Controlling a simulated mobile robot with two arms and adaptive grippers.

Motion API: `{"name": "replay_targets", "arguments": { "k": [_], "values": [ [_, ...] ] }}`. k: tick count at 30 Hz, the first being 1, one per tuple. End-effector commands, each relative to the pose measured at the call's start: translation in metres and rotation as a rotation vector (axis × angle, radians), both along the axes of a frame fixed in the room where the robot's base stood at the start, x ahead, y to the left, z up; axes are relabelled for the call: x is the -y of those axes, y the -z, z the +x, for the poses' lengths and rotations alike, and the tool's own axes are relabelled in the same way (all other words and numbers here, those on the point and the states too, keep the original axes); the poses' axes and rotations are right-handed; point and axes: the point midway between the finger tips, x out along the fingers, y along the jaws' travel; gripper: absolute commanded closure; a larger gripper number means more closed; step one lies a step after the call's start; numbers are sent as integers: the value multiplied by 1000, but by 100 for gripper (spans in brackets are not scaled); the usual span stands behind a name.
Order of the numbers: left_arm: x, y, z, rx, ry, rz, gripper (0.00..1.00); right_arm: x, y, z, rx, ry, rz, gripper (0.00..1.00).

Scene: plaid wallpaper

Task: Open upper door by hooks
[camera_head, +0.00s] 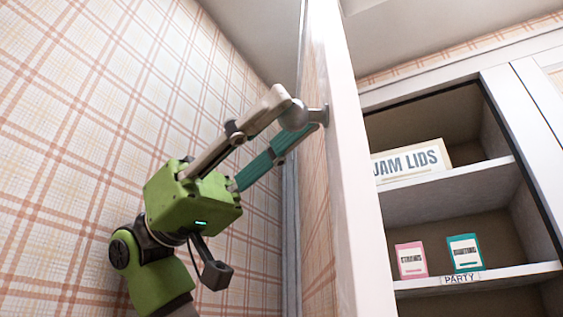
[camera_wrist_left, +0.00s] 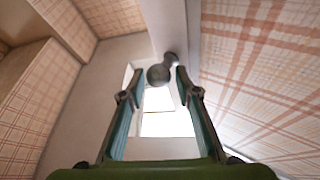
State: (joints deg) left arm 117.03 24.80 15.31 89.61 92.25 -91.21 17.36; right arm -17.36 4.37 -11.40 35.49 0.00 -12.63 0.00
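The upper door (camera_head: 352,190) stands swung open, its white edge toward me and its plaid face to the left. A round grey knob-like hook (camera_head: 319,114) sticks out from its left face; it also shows in the left wrist view (camera_wrist_left: 160,75). My green left gripper (camera_head: 297,110) is at this knob, one finger on each side of its round end. In the left wrist view the fingers (camera_wrist_left: 156,77) are apart, with a visible gap to the left of the knob. Contact on the right side is unclear. My right gripper is not in view.
The open cabinet at right has shelves (camera_head: 458,177) with a "JAM LIDS" sign (camera_head: 412,160), a pink box (camera_head: 411,260) and a teal box (camera_head: 465,253). A plaid wall (camera_head: 80,120) fills the left side behind my arm.

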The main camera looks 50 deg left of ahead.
Motion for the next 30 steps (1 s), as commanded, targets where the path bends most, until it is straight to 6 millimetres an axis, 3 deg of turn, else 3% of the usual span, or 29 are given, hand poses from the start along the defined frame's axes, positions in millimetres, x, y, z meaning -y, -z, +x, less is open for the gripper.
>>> {"name": "replay_targets", "arguments": {
  "k": [11, 24, 30],
  "values": [
    [1, -5, 0, 0, 0, 6, 70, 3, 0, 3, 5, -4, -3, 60],
    [1, -71, -1, 0, 1, 4, 70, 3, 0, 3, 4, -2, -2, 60],
    [1, -91, -1, 1, 2, 5, 70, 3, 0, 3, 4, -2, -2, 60]
  ]
}}
